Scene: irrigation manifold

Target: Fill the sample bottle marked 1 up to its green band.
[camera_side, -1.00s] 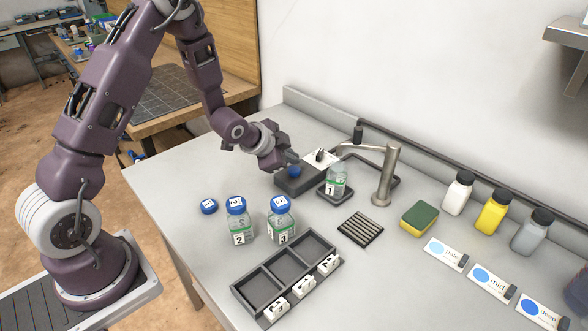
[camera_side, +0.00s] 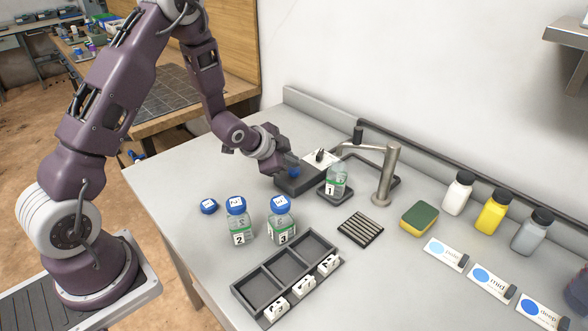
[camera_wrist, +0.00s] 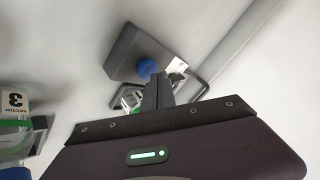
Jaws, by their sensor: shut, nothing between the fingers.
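Sample bottle 1 (camera_side: 337,182) stands upright and uncapped on a small dark pad (camera_side: 322,194) under the tap's spout (camera_side: 358,136). It has a green band; I cannot make out its liquid level. A grey box (camera_side: 296,186) with a blue knob (camera_side: 293,172) stands just left of the bottle. My gripper (camera_side: 285,164) is shut and empty, close to the knob. In the wrist view the shut fingertips (camera_wrist: 156,80) are beside the blue knob (camera_wrist: 147,68); I cannot tell whether they touch. Bottle 1 (camera_wrist: 132,98) is partly hidden there behind my gripper.
Capped bottles 2 (camera_side: 239,224) and 3 (camera_side: 281,222) stand in front, with a loose blue cap (camera_side: 208,206) to their left. A three-slot rack (camera_side: 262,286), dark grate (camera_side: 360,229), sponge (camera_side: 419,218) and tap post (camera_side: 386,176) stand around. The left front table is clear.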

